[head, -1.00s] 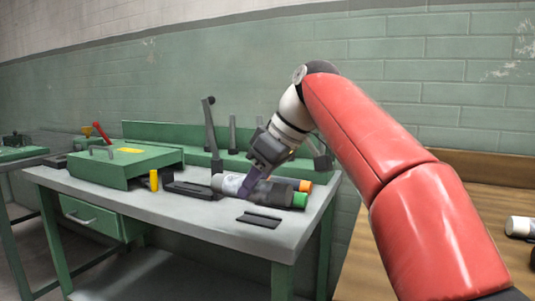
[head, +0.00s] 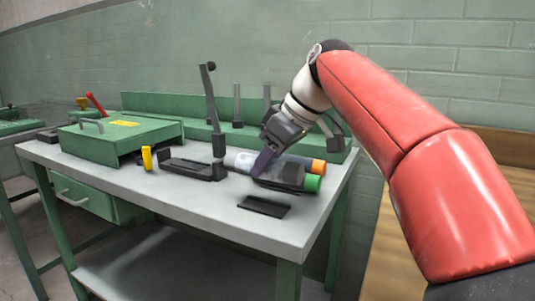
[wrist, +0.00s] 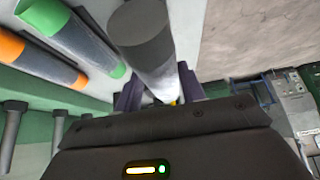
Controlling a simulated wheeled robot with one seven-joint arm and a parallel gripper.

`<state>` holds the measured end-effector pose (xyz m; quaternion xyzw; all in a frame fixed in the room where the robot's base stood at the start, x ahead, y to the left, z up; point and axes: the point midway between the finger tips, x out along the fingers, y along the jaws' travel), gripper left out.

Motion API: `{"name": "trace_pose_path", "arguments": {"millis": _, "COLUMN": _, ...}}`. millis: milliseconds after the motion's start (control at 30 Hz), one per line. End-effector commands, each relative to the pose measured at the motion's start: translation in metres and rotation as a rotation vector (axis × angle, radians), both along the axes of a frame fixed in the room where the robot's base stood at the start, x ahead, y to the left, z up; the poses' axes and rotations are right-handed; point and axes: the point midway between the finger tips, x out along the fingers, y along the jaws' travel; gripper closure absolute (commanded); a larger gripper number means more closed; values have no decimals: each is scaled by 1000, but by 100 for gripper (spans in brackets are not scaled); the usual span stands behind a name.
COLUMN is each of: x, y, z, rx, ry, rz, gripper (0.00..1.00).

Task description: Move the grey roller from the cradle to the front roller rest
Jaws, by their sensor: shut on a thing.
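My gripper (head: 262,166) is shut on the grey roller, low over the right part of the workbench. In the wrist view, the grey roller (wrist: 165,62) runs between the two purple fingers (wrist: 160,93), with its dark end towards the top. A flat black piece (head: 264,206) at the bench's front edge looks like the front roller rest and is empty. I cannot tell the cradle apart for certain; a black bracket (head: 188,168) stands left of the gripper.
A green-ended roller (head: 313,183) and an orange-ended roller (head: 318,166) lie close beside the gripper. A tall dark lever (head: 212,105) stands left of it. A green box (head: 112,138) and a yellow piece (head: 147,158) are further left.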

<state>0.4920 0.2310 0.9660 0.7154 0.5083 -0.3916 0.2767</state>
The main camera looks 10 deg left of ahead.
Motion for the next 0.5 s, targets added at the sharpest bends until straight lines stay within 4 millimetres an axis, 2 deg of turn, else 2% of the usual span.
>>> {"name": "trace_pose_path", "arguments": {"millis": 33, "x": 0, "y": 0, "z": -7, "rx": 1, "ry": 0, "rz": 0, "gripper": 87}}
{"name": "trace_pose_path", "arguments": {"millis": 500, "x": 0, "y": 0, "z": -40, "rx": 0, "ry": -1, "rz": 1, "gripper": 87}}
